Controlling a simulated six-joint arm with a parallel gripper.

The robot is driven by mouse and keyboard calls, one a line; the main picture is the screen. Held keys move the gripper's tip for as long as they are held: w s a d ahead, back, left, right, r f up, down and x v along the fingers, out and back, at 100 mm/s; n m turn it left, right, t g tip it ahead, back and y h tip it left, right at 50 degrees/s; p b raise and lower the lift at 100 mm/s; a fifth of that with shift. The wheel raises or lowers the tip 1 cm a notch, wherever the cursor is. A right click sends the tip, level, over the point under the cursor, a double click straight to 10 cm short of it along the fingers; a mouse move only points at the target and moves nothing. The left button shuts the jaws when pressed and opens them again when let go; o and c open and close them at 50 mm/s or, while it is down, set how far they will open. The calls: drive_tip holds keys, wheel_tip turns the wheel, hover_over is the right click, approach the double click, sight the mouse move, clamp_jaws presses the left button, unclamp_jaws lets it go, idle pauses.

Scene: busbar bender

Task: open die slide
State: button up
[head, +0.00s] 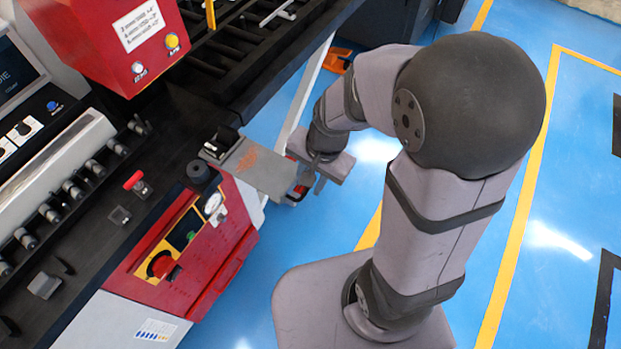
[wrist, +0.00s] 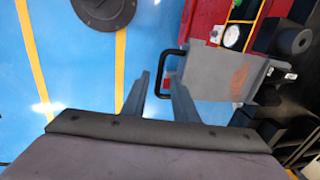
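The die slide is a grey plate (head: 262,170) with an orange-brown patch, sticking out past the bench edge above the red cabinet. It also shows in the wrist view (wrist: 215,74). Its dark loop handle (wrist: 160,68) is at the outer end. My gripper (head: 308,187) is at that end of the plate and partly hides the handle in the head view. In the wrist view my gripper (wrist: 160,84) has its fingers apart, one on each side of the handle's outer bar. A gap shows beside the bar, and I cannot tell whether either finger touches it.
The red cabinet (head: 205,255) with a gauge (head: 213,205) and red emergency button (head: 161,265) lies below and left of the plate. A black cylinder (head: 199,172) stands by the plate's inner end. The red machine head (head: 115,45) overhangs the bench. Blue floor is clear at right.

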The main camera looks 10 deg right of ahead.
wheel_tip(320, 180, up, 7)
drive_tip(key=shift+s+d, duration=0.45)
drive_tip(key=shift+r, duration=0.1)
idle(0.5)
drive_tip(key=s+d+f+n+g+h, duration=0.1)
drive_tip(key=s+d+f+n, duration=0.3)
drive_tip(key=n, duration=0.4)
drive_tip(key=shift+s+f+n, duration=0.4)
drive_tip(key=shift+s+f, duration=0.3)
drive_tip(key=shift+s, duration=0.4)
